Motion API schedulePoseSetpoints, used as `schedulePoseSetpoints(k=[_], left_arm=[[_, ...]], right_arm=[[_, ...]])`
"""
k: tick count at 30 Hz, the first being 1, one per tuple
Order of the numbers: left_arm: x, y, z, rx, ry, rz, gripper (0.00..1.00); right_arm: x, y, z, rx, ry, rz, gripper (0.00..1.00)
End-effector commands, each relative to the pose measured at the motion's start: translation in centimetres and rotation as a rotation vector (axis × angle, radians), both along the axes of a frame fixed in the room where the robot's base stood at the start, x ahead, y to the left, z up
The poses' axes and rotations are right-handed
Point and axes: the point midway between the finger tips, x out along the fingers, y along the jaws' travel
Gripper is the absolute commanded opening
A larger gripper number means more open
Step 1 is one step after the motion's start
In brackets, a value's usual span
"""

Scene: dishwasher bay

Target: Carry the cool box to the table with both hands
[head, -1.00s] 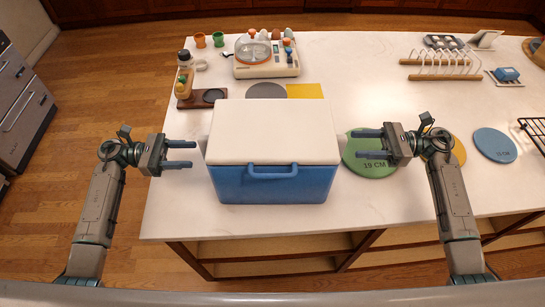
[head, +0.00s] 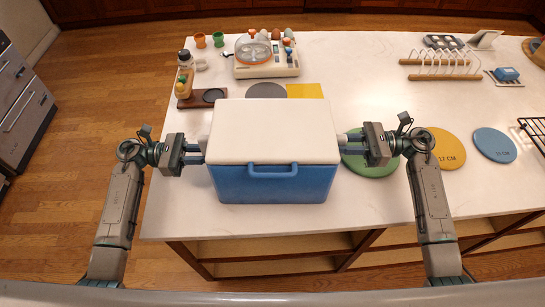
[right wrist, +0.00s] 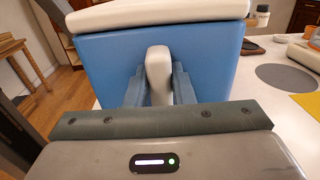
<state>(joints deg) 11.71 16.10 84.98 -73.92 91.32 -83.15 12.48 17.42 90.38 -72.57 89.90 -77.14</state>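The cool box (head: 272,184), blue with a white lid (head: 273,130), stands level on the white table (head: 420,205) near its front edge. My left gripper (head: 203,152) is at the box's left side, its fingers drawn together at the white left handle (head: 207,142). My right gripper (head: 345,145) is at the right side. In the right wrist view, the right gripper's fingers (right wrist: 160,85) lie close against both sides of the white right handle (right wrist: 159,70). Both grippers look shut on the handles. The left contact is partly hidden in the head view.
A green disc (head: 372,168) lies right beside the box, partly under my right gripper. Yellow (head: 446,150) and blue (head: 494,145) discs lie further right. Behind the box are a grey disc (head: 266,91), a yellow square (head: 305,91) and an egg cooker (head: 262,62). A toast rack (head: 443,66) stands back right.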

Motion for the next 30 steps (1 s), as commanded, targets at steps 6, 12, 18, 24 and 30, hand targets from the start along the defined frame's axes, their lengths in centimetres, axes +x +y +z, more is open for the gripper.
schedulePoseSetpoints(k=[6, 12, 18, 24, 30], left_arm=[[0.0, 0.0, 0.2, -0.002, -0.002, 0.0, 0.0], [0.0, 0.0, 0.5, -0.001, -0.002, 0.0, 0.0], [0.0, 0.0, 1.7, -0.001, -0.002, 0.0, 0.0], [0.0, 0.0, 3.4, -0.001, -0.002, 0.0, 0.0], [0.0, 0.0, 4.8, -0.001, -0.002, 0.0, 0.0]], right_arm=[[0.0, 0.0, 0.2, 0.001, -0.002, 0.0, 0.0], [0.0, 0.0, 0.5, 0.001, -0.002, 0.0, 0.0], [0.0, 0.0, 1.7, 0.001, -0.002, 0.0, 0.0], [0.0, 0.0, 3.4, 0.001, -0.002, 0.0, 0.0], [0.0, 0.0, 4.8, 0.001, -0.002, 0.0, 0.0]])
